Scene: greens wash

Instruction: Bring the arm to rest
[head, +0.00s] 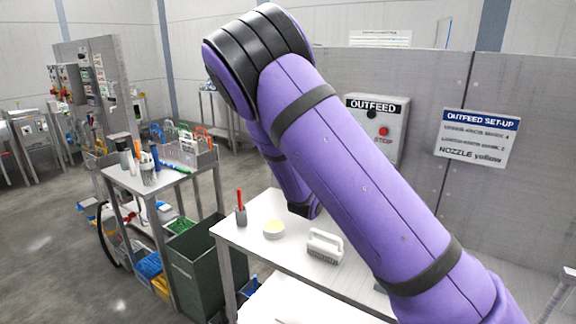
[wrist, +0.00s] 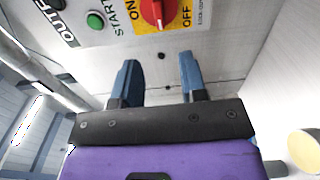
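My purple arm (head: 345,160) rises from the lower right of the head view, bends at a black-ringed joint at the top and drops behind itself towards the white table (head: 300,272). My gripper is not clearly visible in the head view. In the wrist view my gripper (wrist: 159,78) shows two blue fingers set well apart. It is open, with nothing between the fingers. Beyond them is a grey metal wall.
The wrist view shows a panel with a red ON/OFF knob (wrist: 157,10). A green bin (head: 196,265) stands left.

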